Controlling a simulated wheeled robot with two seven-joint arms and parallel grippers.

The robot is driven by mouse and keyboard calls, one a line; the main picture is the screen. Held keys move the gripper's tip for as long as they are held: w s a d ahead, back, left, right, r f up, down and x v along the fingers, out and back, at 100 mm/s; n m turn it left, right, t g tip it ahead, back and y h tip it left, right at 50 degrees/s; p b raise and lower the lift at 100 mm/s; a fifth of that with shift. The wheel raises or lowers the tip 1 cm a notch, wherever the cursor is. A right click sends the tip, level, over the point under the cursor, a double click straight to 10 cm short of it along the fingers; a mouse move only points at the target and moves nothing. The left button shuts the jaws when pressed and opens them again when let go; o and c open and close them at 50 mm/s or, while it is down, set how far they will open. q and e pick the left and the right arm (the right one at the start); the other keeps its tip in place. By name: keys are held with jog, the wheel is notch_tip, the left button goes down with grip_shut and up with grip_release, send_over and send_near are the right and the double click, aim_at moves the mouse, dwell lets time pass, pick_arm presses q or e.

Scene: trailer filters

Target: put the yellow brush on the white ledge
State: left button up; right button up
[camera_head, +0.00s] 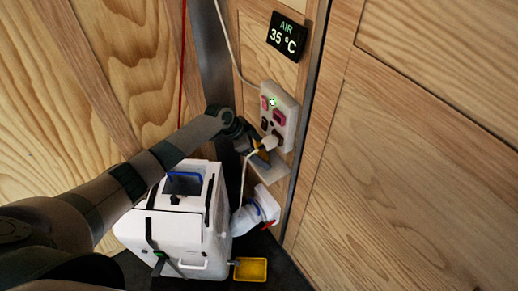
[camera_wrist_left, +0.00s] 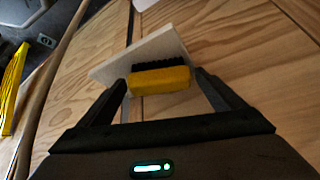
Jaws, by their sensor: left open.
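The yellow brush (camera_wrist_left: 160,81) with black bristles lies against the white ledge (camera_wrist_left: 110,69) in the left wrist view, bristles toward the ledge. My left gripper (camera_wrist_left: 163,84) is open, with its two fingers on either side of the brush; I cannot tell whether either finger touches it. In the head view the white ledge (camera_head: 272,171) sticks out from the wooden wall below the socket panel. There my left gripper (camera_head: 262,147) is at the ledge, and only a little yellow of the brush shows. My right gripper is not in view.
The socket panel (camera_head: 279,115) with a plug and white cable is just above the ledge. A white box (camera_head: 180,232) stands below my left arm. A yellow tray (camera_head: 250,269) is on the dark floor. A temperature display (camera_head: 287,37) hangs higher up.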

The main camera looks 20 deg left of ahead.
pick_arm(q)
jog(key=shift+r, duration=0.1)
jog(key=shift+a, duration=0.1)
jog(key=b+v, duration=0.3)
jog(key=v, duration=0.9)
